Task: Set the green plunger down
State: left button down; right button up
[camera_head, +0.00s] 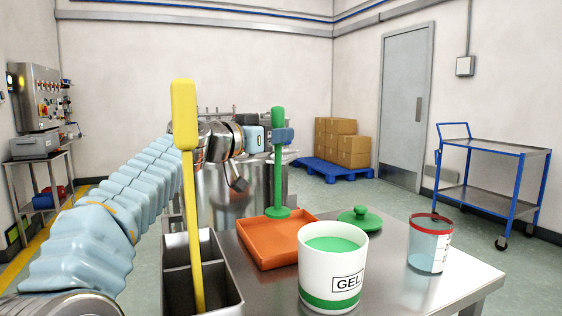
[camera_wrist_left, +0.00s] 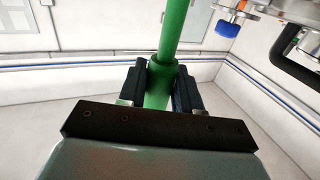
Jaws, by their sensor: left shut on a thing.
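The green plunger (camera_head: 278,177) is upright over the orange tray (camera_head: 277,258), with its round foot at the tray's back right part. I cannot tell whether the foot touches the tray floor. My left gripper (camera_head: 282,137) is shut on the plunger's upper handle. In the left wrist view the two dark fingers (camera_wrist_left: 160,88) close around the green plunger shaft (camera_wrist_left: 174,35). My right gripper is in neither view.
A yellow plunger (camera_head: 192,200) stands in a metal divided holder (camera_head: 222,270). A white GEL pot (camera_head: 333,285), a green lid (camera_head: 359,219) and a red-rimmed clear beaker (camera_head: 430,245) stand on the metal table (camera_head: 470,277). A blue cart (camera_head: 490,195) stands farther back right.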

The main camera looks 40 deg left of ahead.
aim_at(280, 156)
pick_arm(q)
jog(key=f, duration=0.1)
jog(key=w+f, duration=0.1)
jog(key=f, duration=0.1)
jog(key=w+f+b, duration=0.1)
jog(key=shift+a+f, duration=0.25)
jog(key=shift+a, duration=0.05)
jog(key=shift+f, duration=0.5)
jog(key=shift+f, duration=0.15)
jog(key=c, duration=0.8)
grip_release()
jog(key=shift+r, duration=0.3)
jog(key=s+b, duration=0.1)
jog(key=s, duration=0.3)
jog(key=s+b, duration=0.1)
jog(key=s, duration=0.3)
jog(key=s+a+b, duration=0.1)
jog(key=s, duration=0.3)
jog(key=shift+f, duration=0.15)
